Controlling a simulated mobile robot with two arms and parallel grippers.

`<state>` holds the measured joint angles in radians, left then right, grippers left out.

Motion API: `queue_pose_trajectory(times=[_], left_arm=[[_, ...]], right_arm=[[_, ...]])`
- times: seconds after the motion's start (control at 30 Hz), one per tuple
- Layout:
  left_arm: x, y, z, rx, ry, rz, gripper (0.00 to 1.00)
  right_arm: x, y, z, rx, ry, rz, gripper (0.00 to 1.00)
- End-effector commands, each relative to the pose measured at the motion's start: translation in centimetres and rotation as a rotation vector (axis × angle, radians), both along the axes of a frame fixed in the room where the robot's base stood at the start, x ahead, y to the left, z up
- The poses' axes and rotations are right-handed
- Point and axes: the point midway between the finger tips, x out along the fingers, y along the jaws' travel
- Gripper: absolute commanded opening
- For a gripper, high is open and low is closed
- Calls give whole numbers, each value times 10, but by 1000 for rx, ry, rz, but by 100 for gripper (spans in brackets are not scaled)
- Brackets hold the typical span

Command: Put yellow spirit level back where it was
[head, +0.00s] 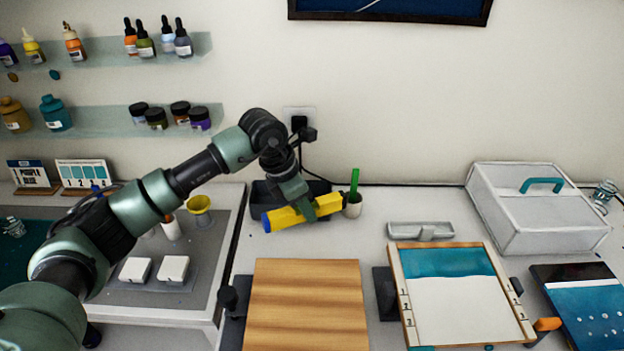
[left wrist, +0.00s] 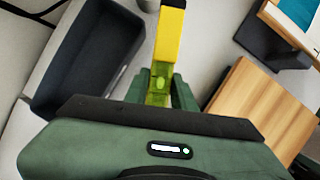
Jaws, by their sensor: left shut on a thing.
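The yellow spirit level (head: 286,218) has a blue end and a green vial. My left gripper (head: 310,207) is shut on it, behind the wooden board and in front of a dark grey tray. In the left wrist view the level (left wrist: 168,38) sticks out from between the fingers of my left gripper (left wrist: 160,90), with its green vial near them. The dark tray (head: 262,196) stands against the wall; in the left wrist view its inside (left wrist: 85,55) looks empty. I cannot tell whether the level touches the table. My right gripper is not in view.
A light cup (head: 352,209) with a green stick stands just right of the level. The wooden board (head: 305,305) lies in front. A framed teal-and-white panel (head: 460,300), a grey holder (head: 420,232) and a white case (head: 535,215) are to the right. Bottle shelves (head: 110,122) hang at left.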

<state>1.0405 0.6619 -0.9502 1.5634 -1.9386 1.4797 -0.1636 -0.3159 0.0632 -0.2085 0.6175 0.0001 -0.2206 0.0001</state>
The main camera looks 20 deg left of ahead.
Motion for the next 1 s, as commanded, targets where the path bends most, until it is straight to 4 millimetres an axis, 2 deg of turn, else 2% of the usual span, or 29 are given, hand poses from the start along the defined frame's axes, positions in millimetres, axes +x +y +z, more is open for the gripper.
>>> queue_pose_trajectory(times=[0.13,0.4,0.73,1.0], left_arm=[[-1,1,-6,0,-4,-15,0],[-2,1,-27,0,-1,-15,0],[-1,1,-63,0,-2,-12,0],[-1,0,-71,-1,-4,-12,0]], right_arm=[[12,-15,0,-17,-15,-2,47],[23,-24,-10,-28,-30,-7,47],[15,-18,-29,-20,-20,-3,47],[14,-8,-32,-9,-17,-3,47]])
